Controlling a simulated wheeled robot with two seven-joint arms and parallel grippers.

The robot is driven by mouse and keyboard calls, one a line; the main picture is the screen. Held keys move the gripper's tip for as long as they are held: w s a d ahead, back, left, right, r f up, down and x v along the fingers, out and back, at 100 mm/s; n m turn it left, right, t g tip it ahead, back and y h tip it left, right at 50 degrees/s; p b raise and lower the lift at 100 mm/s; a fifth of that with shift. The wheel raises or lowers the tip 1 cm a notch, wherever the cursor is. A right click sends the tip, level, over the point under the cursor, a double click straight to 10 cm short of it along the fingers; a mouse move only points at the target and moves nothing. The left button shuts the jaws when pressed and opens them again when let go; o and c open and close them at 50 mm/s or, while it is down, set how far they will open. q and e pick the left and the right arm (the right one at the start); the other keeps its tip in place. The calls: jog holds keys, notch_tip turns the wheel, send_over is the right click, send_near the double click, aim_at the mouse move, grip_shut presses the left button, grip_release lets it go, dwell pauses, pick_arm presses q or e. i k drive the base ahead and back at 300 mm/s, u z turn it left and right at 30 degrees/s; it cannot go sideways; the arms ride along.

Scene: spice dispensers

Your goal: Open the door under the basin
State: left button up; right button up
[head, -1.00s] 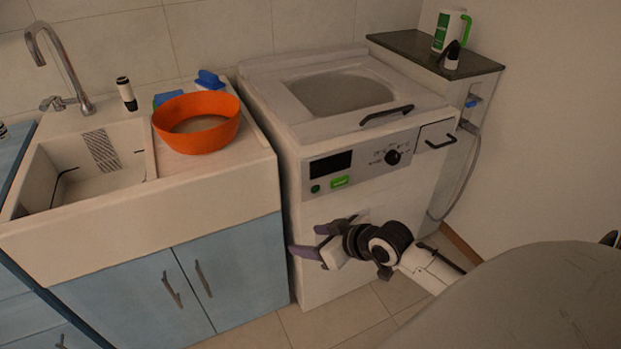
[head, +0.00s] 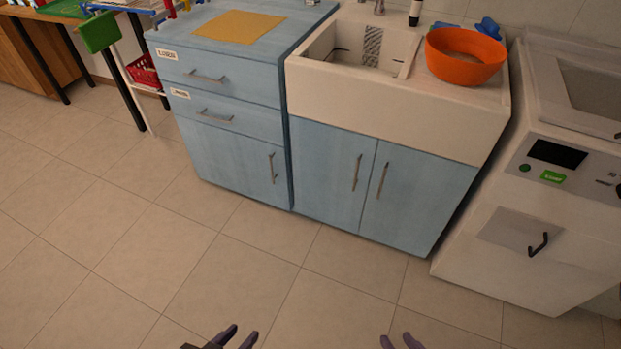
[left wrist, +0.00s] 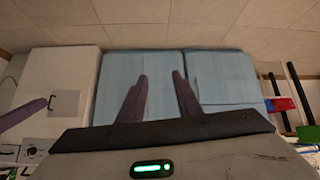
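The basin (head: 400,100) is a white sink on a blue cabinet. Under it are two blue doors side by side, a left door (head: 325,165) and a right door (head: 420,200). Both look closed. The left door has an upright handle (head: 357,172) and the right door has another handle (head: 382,180), both near the middle seam. My left gripper (head: 245,331) is open and empty at the bottom edge, well short of the doors. In the left wrist view its fingers (left wrist: 161,76) stand apart before blue cabinet fronts. My right gripper (head: 396,336) is open, only its fingertips showing.
A blue drawer unit (head: 235,130) stands left of the basin cabinet, and a white washing machine (head: 540,240) stands right. An orange bowl (head: 465,68) sits beside the basin. The tiled floor (head: 250,265) before the doors is clear.

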aim_at(332, 166)
jog(key=u, duration=0.25)
jog(key=i, duration=1.05)
jog(key=z, duration=0.4)
jog(key=k, duration=1)
jog(key=z, duration=0.85)
jog(key=i, duration=1)
jog(key=u, duration=0.4)
